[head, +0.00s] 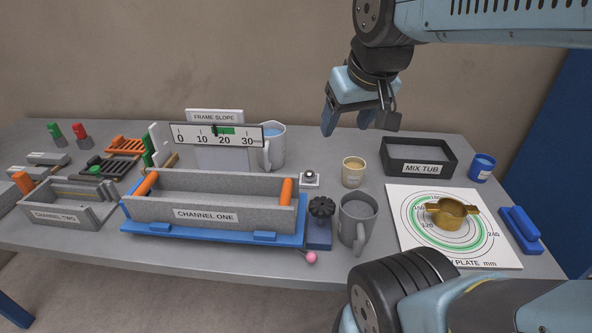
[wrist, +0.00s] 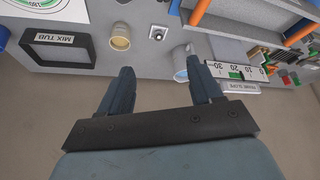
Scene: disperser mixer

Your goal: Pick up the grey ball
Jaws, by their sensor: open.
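A small grey ball (head: 310,174) appears to sit on a small white square base on the table, between the channel one trough and the yellowish cup. Its shade is hard to tell at this size. It also shows in the wrist view (wrist: 159,32), beyond the fingertips and roughly between them. My gripper (head: 357,122) is open and empty, in the air above the back of the table, higher than the ball and to its right. Its two fingers (wrist: 160,75) point toward the table in the wrist view.
A yellowish cup (head: 353,172) and a grey jug (head: 357,222) stand right of the ball. Another jug (head: 272,147) stands behind it, beside the frame slope scale (head: 216,134). The channel one trough (head: 210,195) is left. The mix tub (head: 420,157) stands at the back right.

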